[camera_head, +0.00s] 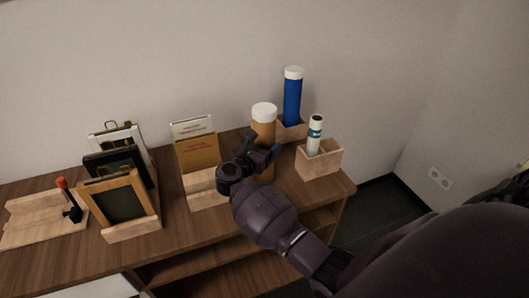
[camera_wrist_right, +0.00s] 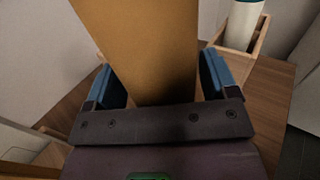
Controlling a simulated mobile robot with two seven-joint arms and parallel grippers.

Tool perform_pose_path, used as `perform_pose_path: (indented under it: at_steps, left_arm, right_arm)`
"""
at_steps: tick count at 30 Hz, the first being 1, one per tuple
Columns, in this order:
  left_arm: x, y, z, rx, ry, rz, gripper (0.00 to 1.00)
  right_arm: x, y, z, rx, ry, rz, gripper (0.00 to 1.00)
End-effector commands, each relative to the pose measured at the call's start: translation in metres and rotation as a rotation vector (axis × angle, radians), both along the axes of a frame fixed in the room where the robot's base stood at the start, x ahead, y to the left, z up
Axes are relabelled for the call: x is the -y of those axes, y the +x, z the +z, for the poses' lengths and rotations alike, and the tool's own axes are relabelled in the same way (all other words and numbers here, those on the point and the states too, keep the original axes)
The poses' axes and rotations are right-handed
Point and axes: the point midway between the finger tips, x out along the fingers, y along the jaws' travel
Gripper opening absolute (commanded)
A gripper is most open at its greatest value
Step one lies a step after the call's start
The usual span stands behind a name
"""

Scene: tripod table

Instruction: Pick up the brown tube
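The brown tube (camera_head: 264,122) stands upright with a white cap toward the back right of the wooden table. My right gripper (camera_head: 263,147) is in front of it and covers part of its lower body in the head view. In the right wrist view the brown tube (camera_wrist_right: 150,45) passes between the two blue-padded fingers (camera_wrist_right: 160,85), one on each side. A narrow gap shows beside the left finger, so the gripper looks open around the tube. Contact at the right finger is hard to tell. My left gripper is not in view.
A blue tube (camera_head: 292,100) stands in a wooden holder behind. A white tube (camera_head: 314,136) stands in a wooden box (camera_head: 319,163) close on the right. Booklets (camera_head: 197,150) on a stand are left, picture frames (camera_head: 118,205) further left. The table's front strip (camera_head: 185,235) is clear.

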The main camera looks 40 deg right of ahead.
Motion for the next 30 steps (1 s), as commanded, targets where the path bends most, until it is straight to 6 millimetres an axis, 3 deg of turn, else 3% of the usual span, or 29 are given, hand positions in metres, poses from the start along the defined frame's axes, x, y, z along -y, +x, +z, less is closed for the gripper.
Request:
perform_pose_path:
  at_steps: [1, 7, 17, 23, 30]
  left_arm:
    - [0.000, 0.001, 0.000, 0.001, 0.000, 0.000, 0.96]
    - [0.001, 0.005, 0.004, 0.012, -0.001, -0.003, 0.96]
    - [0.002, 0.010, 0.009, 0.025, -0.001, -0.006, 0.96]
    - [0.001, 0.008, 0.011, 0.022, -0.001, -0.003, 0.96]
    - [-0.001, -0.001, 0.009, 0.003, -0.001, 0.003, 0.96]
  right_arm:
    - [0.000, 0.000, 0.000, 0.000, 0.000, 0.000, 0.71]
    - [0.000, 0.000, 0.000, 0.000, 0.000, 0.000, 0.41]
    - [0.000, 0.000, 0.005, 0.002, 0.000, 0.000, 0.39]
    - [-0.001, 0.000, 0.033, 0.007, 0.002, 0.000, 0.39]
    - [-0.001, 0.000, 0.094, 0.010, 0.003, 0.000, 0.39]
